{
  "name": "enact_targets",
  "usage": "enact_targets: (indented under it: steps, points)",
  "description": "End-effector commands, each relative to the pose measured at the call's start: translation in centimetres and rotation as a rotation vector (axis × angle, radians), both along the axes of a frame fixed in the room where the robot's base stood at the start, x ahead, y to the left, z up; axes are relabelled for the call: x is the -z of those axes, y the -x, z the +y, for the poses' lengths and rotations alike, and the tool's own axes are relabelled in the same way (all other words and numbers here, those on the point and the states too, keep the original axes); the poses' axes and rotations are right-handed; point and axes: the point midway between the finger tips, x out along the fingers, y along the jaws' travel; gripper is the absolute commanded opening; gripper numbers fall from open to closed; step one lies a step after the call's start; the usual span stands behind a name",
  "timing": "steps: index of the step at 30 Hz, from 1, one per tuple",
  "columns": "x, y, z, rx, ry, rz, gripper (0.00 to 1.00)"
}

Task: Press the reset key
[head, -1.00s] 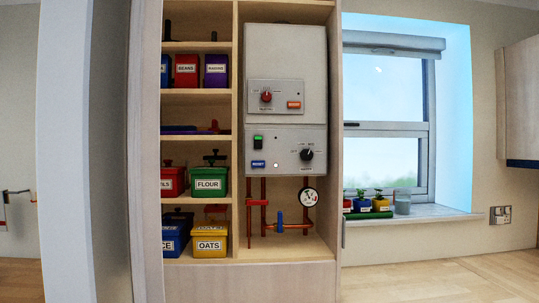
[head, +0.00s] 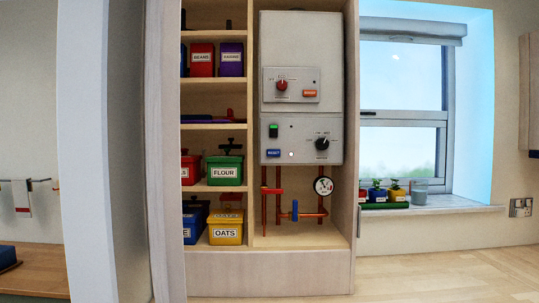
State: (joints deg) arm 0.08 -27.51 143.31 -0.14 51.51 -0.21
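The reset key is a small blue key (head: 273,153) with white lettering, low on the left of the lower control panel (head: 300,140). The panel is on the front of a grey boiler (head: 300,40) in an open tall cupboard. A green switch (head: 273,130) sits just above the blue key. A black knob (head: 322,144) and a small white light (head: 291,154) are to its right. The upper panel has a red knob (head: 282,85) and an orange key (head: 310,93). My gripper is not in view.
Shelves left of the boiler hold labelled tins, such as the green flour tin (head: 224,171) and yellow oats tin (head: 225,229). Pipes and a round gauge (head: 323,186) are below the boiler. A worktop (head: 450,265) extends right below the window.

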Motion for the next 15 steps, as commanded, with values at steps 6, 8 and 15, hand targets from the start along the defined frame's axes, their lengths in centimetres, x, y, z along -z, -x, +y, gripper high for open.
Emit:
enact_targets:
  steps: [6, 8, 15]
  points:
    - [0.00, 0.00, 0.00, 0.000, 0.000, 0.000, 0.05]
    - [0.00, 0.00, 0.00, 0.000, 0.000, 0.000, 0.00]
    - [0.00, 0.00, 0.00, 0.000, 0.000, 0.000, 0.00]
